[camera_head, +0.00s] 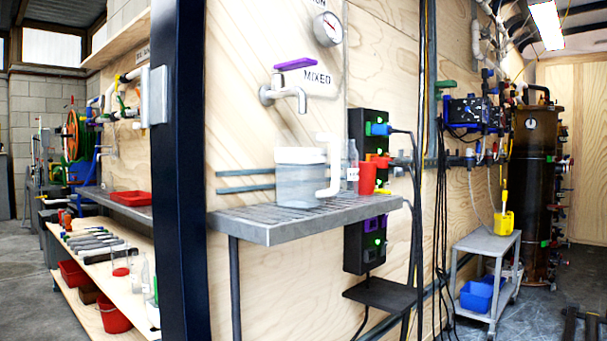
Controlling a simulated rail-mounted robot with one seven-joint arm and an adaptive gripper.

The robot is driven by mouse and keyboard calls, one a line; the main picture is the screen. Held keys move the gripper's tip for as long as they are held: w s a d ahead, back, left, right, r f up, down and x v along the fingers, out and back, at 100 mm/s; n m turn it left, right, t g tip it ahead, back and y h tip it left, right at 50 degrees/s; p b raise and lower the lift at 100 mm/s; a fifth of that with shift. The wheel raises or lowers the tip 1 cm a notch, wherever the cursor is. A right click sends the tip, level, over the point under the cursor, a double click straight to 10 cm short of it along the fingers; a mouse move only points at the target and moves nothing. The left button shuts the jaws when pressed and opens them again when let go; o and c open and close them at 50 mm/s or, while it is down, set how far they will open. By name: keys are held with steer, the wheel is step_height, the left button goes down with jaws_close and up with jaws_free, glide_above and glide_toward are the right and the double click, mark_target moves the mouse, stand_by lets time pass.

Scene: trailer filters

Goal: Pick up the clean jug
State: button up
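A clear jug (298,183) with a white top band and a thick white handle (331,167) on its right side stands upright on the slatted grey shelf (272,232). It is the only jug I can make out on this shelf, and no label on it shows. It stands below the tap with the purple lever (294,64). My gripper is not in view.
A small clear bottle (352,166) and a red cup (367,178) stand close right of the jug. A dark upright post (179,180) is left of the shelf. Black cables (424,120) hang to its right. The front left of the shelf is bare. A grey trolley (485,243) stands further right.

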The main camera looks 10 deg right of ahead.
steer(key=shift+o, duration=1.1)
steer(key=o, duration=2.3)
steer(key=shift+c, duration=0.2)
